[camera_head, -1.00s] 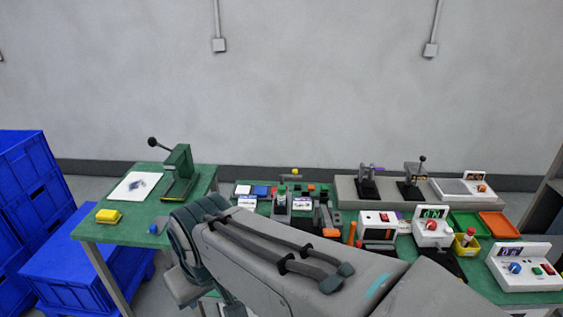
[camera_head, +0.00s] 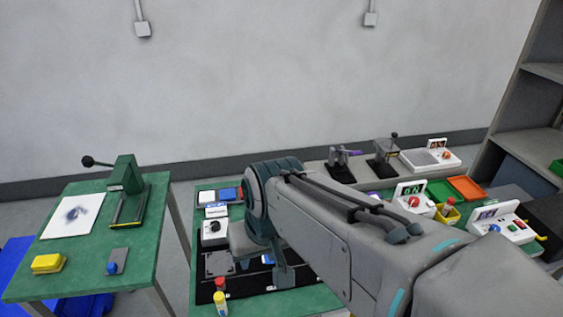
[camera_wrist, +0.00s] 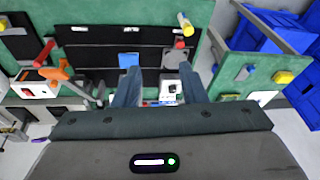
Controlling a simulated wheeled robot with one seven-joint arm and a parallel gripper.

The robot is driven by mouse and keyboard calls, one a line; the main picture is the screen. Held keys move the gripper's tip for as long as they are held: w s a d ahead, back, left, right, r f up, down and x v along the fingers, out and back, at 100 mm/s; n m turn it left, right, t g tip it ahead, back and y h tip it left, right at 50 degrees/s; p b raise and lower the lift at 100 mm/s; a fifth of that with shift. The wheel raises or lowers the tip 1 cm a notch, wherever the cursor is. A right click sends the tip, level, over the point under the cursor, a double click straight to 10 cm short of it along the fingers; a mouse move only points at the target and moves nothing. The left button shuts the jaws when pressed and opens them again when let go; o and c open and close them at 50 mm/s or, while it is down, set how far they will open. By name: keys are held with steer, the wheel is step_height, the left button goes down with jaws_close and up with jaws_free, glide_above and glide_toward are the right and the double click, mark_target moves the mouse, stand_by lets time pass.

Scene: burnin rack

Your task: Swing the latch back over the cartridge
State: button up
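My gripper (camera_wrist: 159,72) is open in the wrist view, its two fingers apart with nothing held between them. It hangs above the green bench, over a black mat (camera_wrist: 104,62) with a grey plate (camera_wrist: 174,58) and a blue piece (camera_wrist: 129,60). In the head view my arm hides much of the bench middle. I cannot make out for sure which part is the latch or the cartridge.
A green press (camera_head: 127,188) with a black-knobbed lever stands on the left table, beside a white sheet (camera_head: 72,216) and a yellow block (camera_head: 48,263). Green and orange trays (camera_head: 466,188) and white control boxes (camera_head: 497,222) are at the right. Shelves (camera_head: 545,75) rise at far right.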

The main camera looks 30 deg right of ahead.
steer(key=w+d+f+m+t+y+b, duration=0.1)
steer(key=w+d+f+m+y+b, duration=0.15)
steer(key=w+m+y, duration=0.4)
steer(key=w+d+f+m+t+y+b, duration=0.1)
steer(key=w+f+m+y+b, duration=0.2)
steer(key=m, duration=0.7)
steer(key=w+d+m+t+h+b, duration=0.1)
steer(key=w+d+m+t, duration=0.2)
steer(key=d+m+t, duration=0.45)
steer(key=w+d+m+t+b, duration=0.1)
steer(key=w+d+m+t, duration=0.3)
steer(key=d, duration=0.7)
steer(key=w+a+m+p, duration=0.1)
steer(key=w+a+p, duration=0.1)
steer(key=w+a, duration=0.4)
steer(key=w+r, duration=0.1)
steer(key=w, duration=0.3)
steer(key=shift+w+a+g, duration=0.25)
steer(key=shift+w+g, duration=0.05)
steer(key=shift+g, duration=0.05)
steer(key=shift+c, duration=0.4)
steer(key=shift+f, duration=0.1)
jaws_close()
